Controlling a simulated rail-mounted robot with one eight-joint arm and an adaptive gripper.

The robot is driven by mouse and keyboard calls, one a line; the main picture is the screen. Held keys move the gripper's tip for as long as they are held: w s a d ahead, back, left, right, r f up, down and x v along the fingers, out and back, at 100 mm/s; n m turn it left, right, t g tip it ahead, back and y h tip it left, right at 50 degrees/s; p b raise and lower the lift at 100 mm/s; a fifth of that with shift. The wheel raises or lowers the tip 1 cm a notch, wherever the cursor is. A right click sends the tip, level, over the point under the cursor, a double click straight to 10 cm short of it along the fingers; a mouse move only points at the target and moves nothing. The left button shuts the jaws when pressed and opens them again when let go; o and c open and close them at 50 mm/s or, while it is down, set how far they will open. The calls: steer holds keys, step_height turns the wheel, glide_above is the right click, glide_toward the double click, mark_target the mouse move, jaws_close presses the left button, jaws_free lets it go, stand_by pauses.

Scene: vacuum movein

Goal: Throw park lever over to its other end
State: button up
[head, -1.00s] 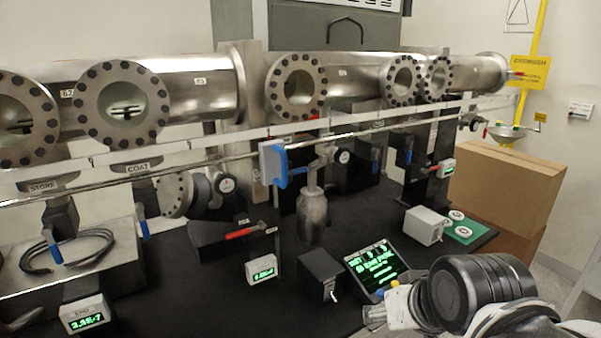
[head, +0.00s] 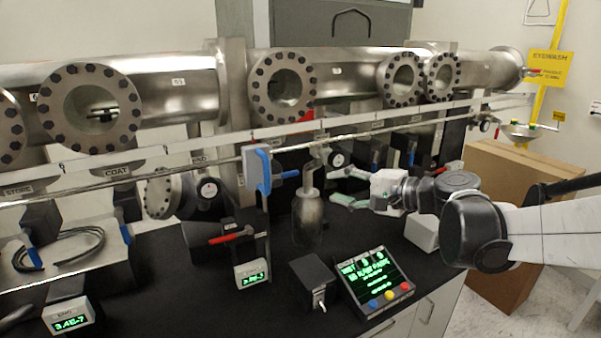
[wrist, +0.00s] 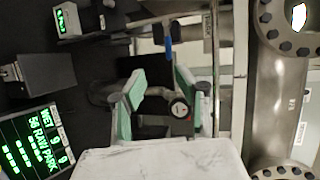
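A blue handle (head: 289,174) sticks out to the right of a grey-and-blue block (head: 256,170) on the long rail; in the wrist view a blue handle (wrist: 168,48) shows beyond the fingers. A grey box with a small toggle lever (head: 319,298) stands beside the display; this box (wrist: 25,76) is at the left in the wrist view. My gripper (head: 338,186) is open and empty, right of the hanging metal bottle. Its green-padded fingers (wrist: 158,75) are spread near a round gauge (wrist: 180,108).
A metal bottle (head: 307,215) hangs under the rail (head: 215,165). A red lever (head: 232,237) is left of it. The green-lit display (head: 375,280) stands at the bench front. Flanged pipes (head: 340,75) run above.

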mark_target(291, 175)
steer(key=x, duration=0.4)
steer(key=r+x, duration=0.1)
steer(key=x, duration=0.4)
steer(key=w+p+x, duration=0.1)
steer(key=x, duration=0.4)
steer(key=shift+w+d+r, duration=0.1)
steer(key=shift+d+r, duration=0.1)
steer(key=shift+d, duration=0.1)
steer(key=shift+c, duration=0.4)
jaws_close()
